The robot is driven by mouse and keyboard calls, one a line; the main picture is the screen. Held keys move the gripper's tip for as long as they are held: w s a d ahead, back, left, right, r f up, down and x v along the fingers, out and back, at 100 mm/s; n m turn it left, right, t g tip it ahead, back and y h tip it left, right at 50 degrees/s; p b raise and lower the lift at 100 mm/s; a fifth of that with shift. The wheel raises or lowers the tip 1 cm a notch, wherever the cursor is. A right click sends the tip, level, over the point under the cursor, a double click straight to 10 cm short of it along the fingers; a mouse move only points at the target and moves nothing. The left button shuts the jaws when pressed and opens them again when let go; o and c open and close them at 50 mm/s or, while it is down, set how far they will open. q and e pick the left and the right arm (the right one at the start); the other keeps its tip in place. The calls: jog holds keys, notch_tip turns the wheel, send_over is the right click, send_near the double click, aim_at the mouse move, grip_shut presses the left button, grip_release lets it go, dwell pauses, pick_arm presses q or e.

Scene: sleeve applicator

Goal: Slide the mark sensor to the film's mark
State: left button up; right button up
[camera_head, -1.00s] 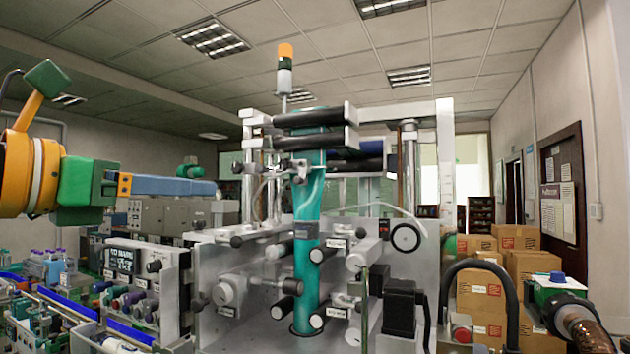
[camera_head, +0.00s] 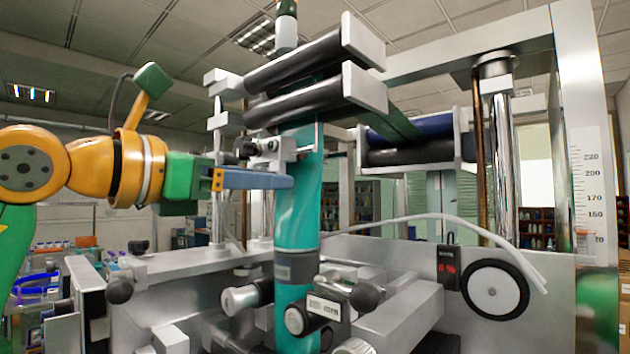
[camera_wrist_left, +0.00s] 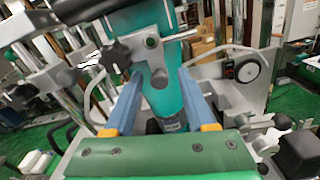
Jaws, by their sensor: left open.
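The teal film (camera_head: 298,215) runs straight down from the black rollers; it also shows in the wrist view (camera_wrist_left: 185,95). A dark grey band (camera_head: 297,268), which looks like the film's mark, crosses it lower down and shows in the wrist view (camera_wrist_left: 173,122). A small metal block with a black knob, apparently the mark sensor (camera_head: 272,147), sits at the film above the band; it also shows in the wrist view (camera_wrist_left: 150,45). My left gripper (camera_head: 288,181) is open just below the block. In the wrist view its blue fingers (camera_wrist_left: 160,76) lie apart, either side of a grey bracket part.
Black rollers (camera_head: 305,65) with metal end blocks stand above. Below are a metal frame with a black knob (camera_head: 364,296) and roller ends. A black handwheel (camera_head: 495,291) and a pale curved hose (camera_head: 440,217) are at right.

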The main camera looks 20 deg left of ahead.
pick_arm(q)
jog(key=shift+w+d+r+p, duration=0.1)
jog(key=shift+w+r+p, duration=0.2)
jog(key=shift+r+p, duration=0.35)
jog(key=w, duration=0.1)
jog(key=w+d, duration=0.1)
jog(key=w+f+p, duration=0.1)
jog(key=shift+w+d, duration=0.2)
jog(key=shift+w, duration=0.15)
jog(key=shift+s+a, duration=0.15)
jog(key=shift+s, duration=0.15)
grip_shut()
pick_arm(e)
jog(key=r, duration=0.1)
jog(key=s+r, duration=0.1)
jog(key=r, duration=0.1)
jog(key=shift+s+a, duration=0.15)
pick_arm(q)
jog(key=shift+r, duration=0.1)
pick_arm(e)
jog(key=shift+f, duration=0.1)
